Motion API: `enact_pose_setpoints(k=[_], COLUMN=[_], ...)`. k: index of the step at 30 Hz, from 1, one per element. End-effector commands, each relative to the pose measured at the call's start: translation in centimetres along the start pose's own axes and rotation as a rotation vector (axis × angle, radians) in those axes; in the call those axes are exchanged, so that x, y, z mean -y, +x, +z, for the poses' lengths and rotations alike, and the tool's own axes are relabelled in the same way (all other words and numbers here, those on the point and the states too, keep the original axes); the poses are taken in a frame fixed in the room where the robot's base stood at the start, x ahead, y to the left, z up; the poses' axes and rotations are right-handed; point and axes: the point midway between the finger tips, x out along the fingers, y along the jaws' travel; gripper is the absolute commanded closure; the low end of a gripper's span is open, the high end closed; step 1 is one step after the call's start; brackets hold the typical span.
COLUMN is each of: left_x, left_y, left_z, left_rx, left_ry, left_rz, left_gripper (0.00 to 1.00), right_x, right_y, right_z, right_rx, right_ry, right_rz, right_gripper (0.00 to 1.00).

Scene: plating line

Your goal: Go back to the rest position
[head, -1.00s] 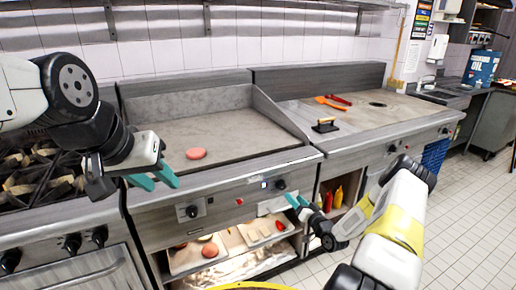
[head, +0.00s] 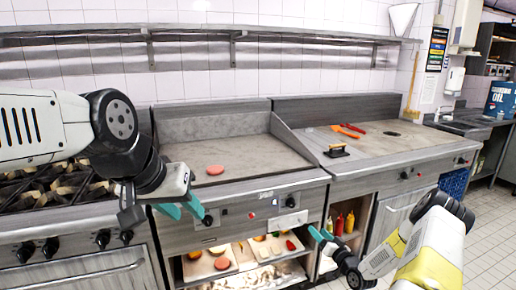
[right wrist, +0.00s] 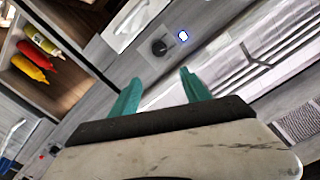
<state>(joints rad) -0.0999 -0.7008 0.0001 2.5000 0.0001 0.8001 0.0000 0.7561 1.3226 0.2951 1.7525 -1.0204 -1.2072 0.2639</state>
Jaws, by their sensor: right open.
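My left gripper (head: 184,210) is in front of the griddle's front edge, at the left of the head view. Its teal fingers are parted and nothing is between them. My right gripper (head: 321,235) is low in front of the counter, near the right end of the griddle unit. The right wrist view shows its two teal fingers (right wrist: 160,92) spread apart and empty, facing the grey front panel with a black knob (right wrist: 159,47).
A reddish patty (head: 215,170) lies on the flat griddle (head: 245,155). Trays with food (head: 209,266) sit on the lit shelf below. Red and yellow bottles (head: 345,223) stand in a cubby. A press (head: 338,151) and red and orange tools (head: 349,130) lie on the right counter.

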Motion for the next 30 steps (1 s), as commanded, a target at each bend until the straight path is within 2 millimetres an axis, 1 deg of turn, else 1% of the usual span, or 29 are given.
enact_pose_setpoints(k=[8,14,17,20,23,24,26,27,29,30], left_x=[0.0,0.0,0.0,0.0,0.0,0.0,0.0,0.0,0.0,0.0], left_y=[0.0,0.0,0.0,0.0,0.0,0.0,0.0,0.0,0.0,0.0], left_z=[0.0,0.0,0.0,0.0,0.0,0.0,0.0,0.0,0.0,0.0], left_rx=[0.001,0.001,0.001,0.001,0.001,0.001,0.001,0.001,0.001,0.001], left_ry=[0.0,0.0,0.0,0.0,0.0,0.0,0.0,0.0,0.0,0.0], left_rz=[0.0,0.0,0.0,0.0,0.0,0.0,0.0,0.0,0.0,0.0], left_gripper=[0.64,0.64,0.64,0.64,0.64,0.64,0.64,0.64,0.64,0.64], right_x=[0.7,1.7,2.6,3.8,5.8,6.8,8.2,9.3,11.0,12.2], right_y=[1.1,2.1,2.5,2.8,2.6,2.3,1.6,1.0,0.0,-0.9], right_z=[-2.0,-4.5,-6.3,-8.8,-12.0,-13.3,-15.3,-16.6,-18.5,-19.6], right_rx=[0.075,0.161,0.214,0.276,0.35,0.38,0.424,0.45,0.485,0.508], right_ry=[-0.06,-0.133,-0.178,-0.234,-0.299,-0.323,-0.356,-0.374,-0.397,-0.409], right_rz=[0.022,0.057,0.082,0.119,0.171,0.195,0.234,0.259,0.296,0.321], right_gripper=[0.45,0.45,0.45,0.45,0.45,0.45,0.45,0.45,0.45,0.45])
